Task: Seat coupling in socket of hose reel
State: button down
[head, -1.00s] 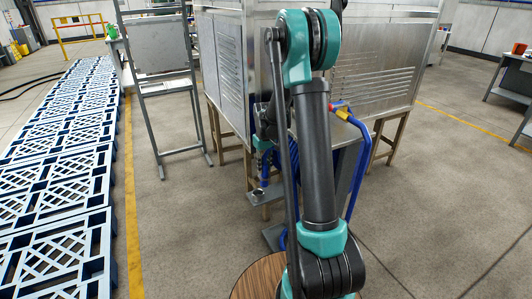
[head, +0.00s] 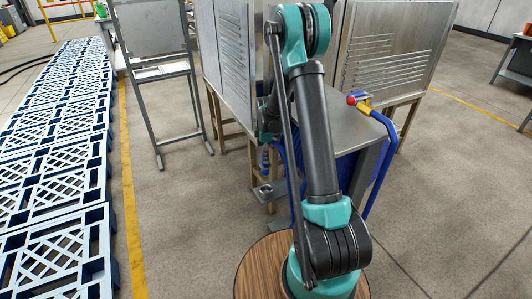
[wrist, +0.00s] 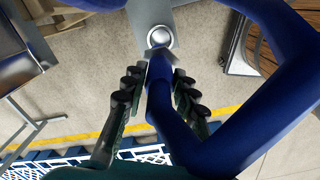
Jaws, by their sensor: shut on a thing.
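My gripper (wrist: 158,98) is shut on the blue hose coupling (wrist: 158,72), with its dark ribbed fingers on either side. The coupling has a silver end that points at the round metal socket (wrist: 160,37) on a grey bracket. In the wrist view the end overlaps the near edge of the socket; the depth between them is unclear. In the head view my gripper (head: 268,138) is mostly behind my arm. The coupling (head: 265,160) hangs upright, just above the socket bracket (head: 270,193), and appears apart from it. The socket's opening is too small to read there.
The blue hose (wrist: 275,85) crosses the right of the wrist view. A grey rack (head: 160,80) and blue pallets (head: 55,180) are at left.

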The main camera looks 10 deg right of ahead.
notch_tip(320, 180, down, 14)
dwell(1.1)
jog(key=shift+f, duration=0.15)
dwell(0.5)
jog(key=c, duration=1.1)
grip_release()
notch_tip(320, 180, up, 12)
jog(key=shift+r, duration=0.1)
